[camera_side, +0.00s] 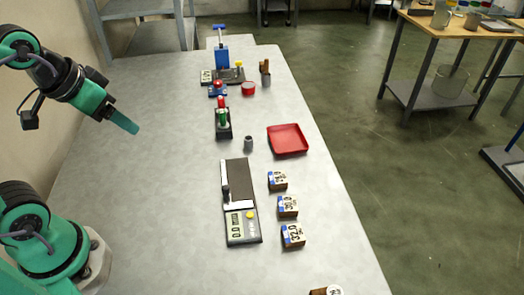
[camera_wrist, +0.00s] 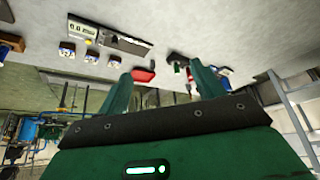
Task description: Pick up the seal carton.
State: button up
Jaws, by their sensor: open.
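Small brown cartons with white number labels and blue marks stand in a column on the grey table, right of a scale. The far one (camera_side: 277,180), the middle one (camera_side: 288,206), which seems to read 30.0, and the near one (camera_side: 293,235), which seems to read 32.0, are apart from each other. The pictures do not single out one as the seal carton. Cartons also show at upper left in the wrist view (camera_wrist: 91,57). My gripper (camera_side: 125,122) is above the table's left side, far from them. In the wrist view its fingers (camera_wrist: 160,69) are apart and empty.
The scale (camera_side: 240,225) with a dark plate lies left of the cartons. A red tray (camera_side: 287,140), a grey cylinder (camera_side: 248,143) and a red-and-green tool (camera_side: 222,120) stand farther back. A partly cut-off brown item (camera_side: 326,290) is at the front. The table's left half is clear.

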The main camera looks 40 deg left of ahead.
jog(key=w+d+n+g, duration=0.2)
jog(key=w+d, duration=0.2)
jog(key=w, duration=0.4)
jog(key=n+g, duration=0.4)
jog(key=n, duration=0.3)
send_over(278, 177)
jog(key=f, duration=1.5)
jog(key=shift+s+a+f, duration=0.1)
jog(key=shift+a+f, duration=0.15)
jog(key=shift+f, duration=0.1)
jog(key=shift+d+f, duration=0.2)
jog(key=shift+f, duration=0.1)
jog(key=shift+f, duration=0.1)
jog(key=shift+f, duration=3.8)
jog(key=c, duration=1.1)
